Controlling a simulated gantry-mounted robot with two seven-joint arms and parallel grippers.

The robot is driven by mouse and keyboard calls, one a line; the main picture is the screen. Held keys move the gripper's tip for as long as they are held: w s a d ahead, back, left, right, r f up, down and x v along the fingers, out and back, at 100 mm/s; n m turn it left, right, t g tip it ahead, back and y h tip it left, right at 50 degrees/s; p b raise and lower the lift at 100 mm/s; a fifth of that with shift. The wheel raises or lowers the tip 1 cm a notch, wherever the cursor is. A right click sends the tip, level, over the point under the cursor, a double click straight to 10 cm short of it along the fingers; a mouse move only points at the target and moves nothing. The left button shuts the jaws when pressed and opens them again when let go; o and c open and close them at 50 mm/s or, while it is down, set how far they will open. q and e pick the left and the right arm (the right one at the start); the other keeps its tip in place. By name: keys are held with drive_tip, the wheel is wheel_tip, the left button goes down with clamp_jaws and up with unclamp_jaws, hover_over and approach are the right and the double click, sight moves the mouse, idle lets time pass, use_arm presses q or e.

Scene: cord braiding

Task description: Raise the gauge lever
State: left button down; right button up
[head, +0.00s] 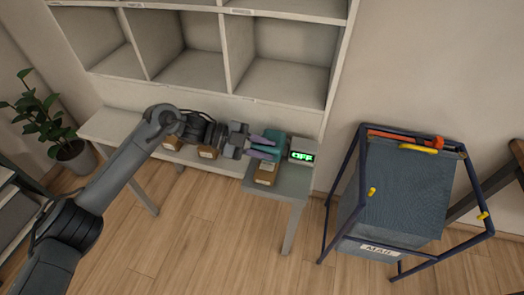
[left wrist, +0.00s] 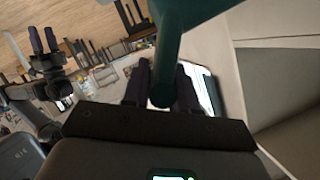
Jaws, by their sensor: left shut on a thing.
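A small pale box with a green lit display reading OFF (head: 302,152) stands on the narrow table below the shelf. Beside it, to the left, is a teal piece (head: 273,142) that I take to be the gauge lever. My left gripper (head: 268,149) reaches it from the left and is shut on it. In the left wrist view the teal bar (left wrist: 163,92) sits between the two dark fingers of the left gripper (left wrist: 162,80). My right gripper (left wrist: 44,40) shows small at the left of that view, its fingers apart and empty.
Brown boxes (head: 265,173) with labels stand on the table (head: 285,188). A pale cubby shelf (head: 290,83) rises behind. A blue-framed cart with a grey bag (head: 400,195) stands right. A potted plant (head: 75,150) is at left. The wooden floor in front is clear.

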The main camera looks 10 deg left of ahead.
use_arm(q)
drive_tip(key=shift+w+d+r, duration=0.15)
drive_tip(key=shift+w+r, duration=0.75)
drive_tip(key=shift+w, duration=0.25)
drive_tip(key=shift+w+d+r, duration=0.15)
drive_tip(key=shift+w+r, duration=0.75)
drive_tip(key=shift+w, duration=0.2)
drive_tip(key=c, duration=1)
unclamp_jaws()
drive_tip(key=shift+w, duration=0.1)
drive_tip(key=shift+o, duration=0.2)
drive_tip(key=p+v, duration=0.1)
drive_tip(key=v, duration=1)
